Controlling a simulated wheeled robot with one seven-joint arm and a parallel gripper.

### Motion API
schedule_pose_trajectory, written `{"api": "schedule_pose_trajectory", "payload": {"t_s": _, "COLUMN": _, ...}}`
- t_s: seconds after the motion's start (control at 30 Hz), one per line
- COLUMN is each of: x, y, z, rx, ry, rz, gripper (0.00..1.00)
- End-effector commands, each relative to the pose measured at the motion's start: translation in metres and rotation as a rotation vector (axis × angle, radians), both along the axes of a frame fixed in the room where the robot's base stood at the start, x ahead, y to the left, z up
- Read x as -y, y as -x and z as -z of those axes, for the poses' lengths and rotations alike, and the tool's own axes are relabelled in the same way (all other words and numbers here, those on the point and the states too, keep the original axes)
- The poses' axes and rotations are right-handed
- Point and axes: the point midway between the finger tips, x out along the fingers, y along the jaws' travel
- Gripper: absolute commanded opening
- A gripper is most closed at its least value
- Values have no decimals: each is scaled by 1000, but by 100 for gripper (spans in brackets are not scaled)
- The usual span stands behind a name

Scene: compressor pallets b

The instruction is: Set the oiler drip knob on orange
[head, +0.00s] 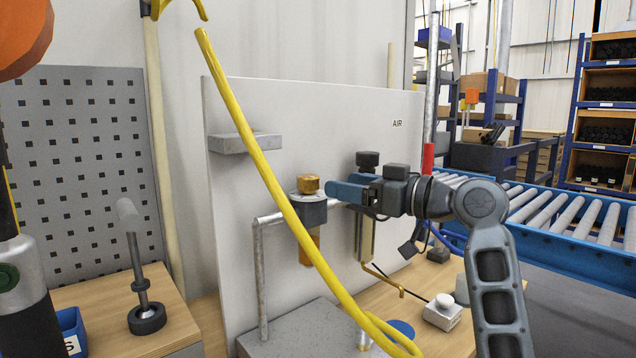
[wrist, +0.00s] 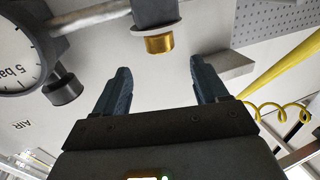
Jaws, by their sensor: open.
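The oiler (head: 312,212) is a grey body with an amber bowl below it, fixed on a pipe before the white AIR panel. Its brass drip knob (head: 308,184) sits on top. In the wrist view the knob (wrist: 158,43) lies just beyond the fingertips, roughly centred between them. My gripper (head: 330,190) comes from the right with its blue fingers close to the knob; in the wrist view (wrist: 160,68) they are apart with nothing between them. I cannot make out an orange mark or the knob's setting.
A black-knobbed regulator (head: 368,160) stands behind my gripper. Its gauge (wrist: 22,62) shows in the wrist view. A yellow hose (head: 262,165) crosses in front of the oiler. A grey bracket (head: 245,143) juts from the panel. A roller conveyor (head: 575,215) is at right.

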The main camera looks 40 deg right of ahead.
Motion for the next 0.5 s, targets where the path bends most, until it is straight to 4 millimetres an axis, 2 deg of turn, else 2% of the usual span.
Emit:
{"api": "schedule_pose_trajectory", "payload": {"t_s": 0.3, "x": -9, "y": -45, "z": -2, "rx": -1, "ry": -1, "rz": -2, "gripper": 73}}
{"api": "schedule_pose_trajectory", "payload": {"t_s": 0.5, "x": -13, "y": -67, "z": 0, "rx": -2, "ry": -3, "rz": -1, "gripper": 73}}
